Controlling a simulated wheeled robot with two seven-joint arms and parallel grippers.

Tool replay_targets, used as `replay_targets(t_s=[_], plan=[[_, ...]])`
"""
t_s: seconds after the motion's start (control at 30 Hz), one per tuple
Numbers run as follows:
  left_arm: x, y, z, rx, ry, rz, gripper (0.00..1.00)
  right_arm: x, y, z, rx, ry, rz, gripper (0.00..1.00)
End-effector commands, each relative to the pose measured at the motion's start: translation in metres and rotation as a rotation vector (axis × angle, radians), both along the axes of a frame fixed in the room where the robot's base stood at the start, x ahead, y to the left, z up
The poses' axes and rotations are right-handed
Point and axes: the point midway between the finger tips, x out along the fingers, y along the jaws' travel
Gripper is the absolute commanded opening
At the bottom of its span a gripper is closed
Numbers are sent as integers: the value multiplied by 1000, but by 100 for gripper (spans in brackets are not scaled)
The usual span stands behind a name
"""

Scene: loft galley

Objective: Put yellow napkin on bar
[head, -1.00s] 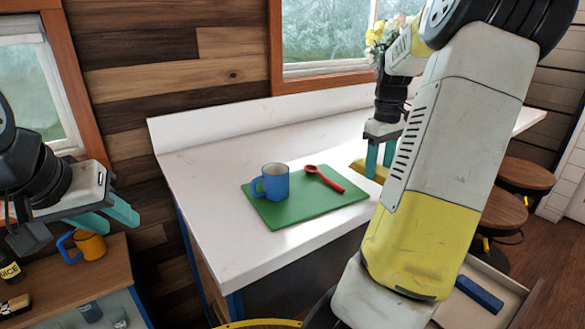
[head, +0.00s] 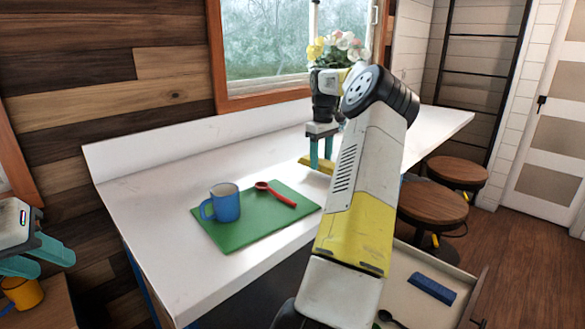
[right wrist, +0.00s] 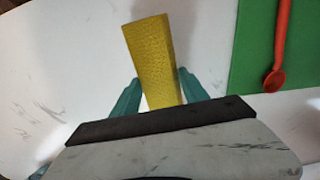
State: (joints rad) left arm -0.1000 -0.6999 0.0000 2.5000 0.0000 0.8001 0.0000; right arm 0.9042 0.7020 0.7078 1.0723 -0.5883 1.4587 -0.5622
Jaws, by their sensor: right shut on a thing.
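The yellow napkin (head: 309,161) is at the white bar top (head: 160,215), to the right of the green board. My right gripper (head: 320,160) points down over it and is shut on it. In the right wrist view the napkin (right wrist: 150,55) is a folded yellow strip between the teal fingers (right wrist: 158,92), its far end sticking out past them. It is at or just above the bar surface; I cannot tell whether it rests there. My left gripper (head: 38,262) is at the left edge, apart from the bar, with its teal fingers spread and nothing seen between them.
A green board (head: 250,232) holds a blue mug (head: 226,206) and a red spoon (head: 277,196). Flowers (head: 340,48) stand behind my right arm. An open drawer (head: 408,277) holds a blue block (head: 432,289). Two stools (head: 432,204) are at right; a yellow mug (head: 22,292) is at lower left.

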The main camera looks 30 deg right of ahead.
Motion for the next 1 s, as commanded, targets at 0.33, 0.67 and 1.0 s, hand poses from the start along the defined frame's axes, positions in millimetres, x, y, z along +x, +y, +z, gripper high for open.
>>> replay_targets(t_s=[0.33, 0.67, 1.0], plan=[[0, 0, 0, 0, 0, 0, 36, -1, 0, -33, 0, 0, 0, 13], [0, 0, 0, 0, 0, 0, 36, -1, 0, -36, 1, 1, 1, 64], [0, 0, 0, 0, 0, 0, 36, -1, 0, -35, 1, 0, 0, 74]])
